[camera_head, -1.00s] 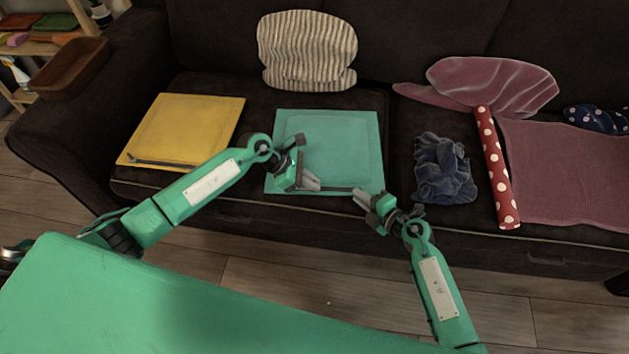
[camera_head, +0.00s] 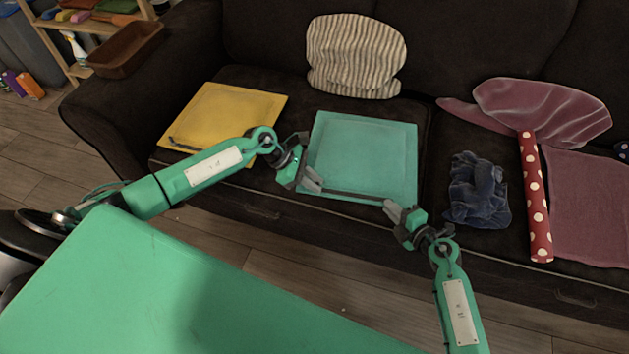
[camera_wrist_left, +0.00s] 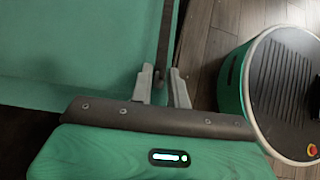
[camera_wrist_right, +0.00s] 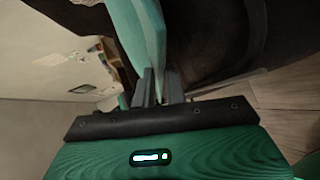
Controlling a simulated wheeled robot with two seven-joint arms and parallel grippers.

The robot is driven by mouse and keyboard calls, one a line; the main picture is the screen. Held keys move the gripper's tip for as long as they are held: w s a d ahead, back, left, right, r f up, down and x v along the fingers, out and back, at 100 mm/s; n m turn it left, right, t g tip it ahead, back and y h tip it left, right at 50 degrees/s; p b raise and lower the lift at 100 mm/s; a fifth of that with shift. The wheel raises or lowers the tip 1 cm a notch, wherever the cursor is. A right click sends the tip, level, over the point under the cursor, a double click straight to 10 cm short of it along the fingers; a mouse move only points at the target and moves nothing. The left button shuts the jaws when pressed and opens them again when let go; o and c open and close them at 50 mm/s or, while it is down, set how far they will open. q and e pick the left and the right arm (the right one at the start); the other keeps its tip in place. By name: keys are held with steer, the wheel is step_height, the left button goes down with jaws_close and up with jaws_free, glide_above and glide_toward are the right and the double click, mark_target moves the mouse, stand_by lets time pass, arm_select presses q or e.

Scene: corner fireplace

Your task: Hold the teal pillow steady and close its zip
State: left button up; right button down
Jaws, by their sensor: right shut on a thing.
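The teal pillow (camera_head: 362,150) lies flat on the sofa seat in the head view, its dark zip strip (camera_head: 355,194) running along the front edge. My left gripper (camera_head: 318,184) is at the front left corner; in the left wrist view its fingers (camera_wrist_left: 160,78) stand apart on either side of the dark strip (camera_wrist_left: 166,35). My right gripper (camera_head: 390,206) is shut on the pillow's front edge near the right corner; in the right wrist view the teal edge (camera_wrist_right: 150,35) runs between its fingers (camera_wrist_right: 160,78). The zip's pull cannot be made out.
A yellow pillow (camera_head: 225,112) lies to the left, a striped cushion (camera_head: 355,55) behind, a crumpled blue cloth (camera_head: 478,190) and a red dotted roll (camera_head: 534,195) to the right. The dark sofa (camera_head: 270,205) has bare floor (camera_head: 300,280) in front.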

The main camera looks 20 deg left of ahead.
arm_select(q)
steer(key=v, duration=1.2)
arm_select(e)
steer(key=c, duration=1.4)
jaws_free()
steer(key=shift+o, duration=0.6)
steer(key=o, duration=0.5)
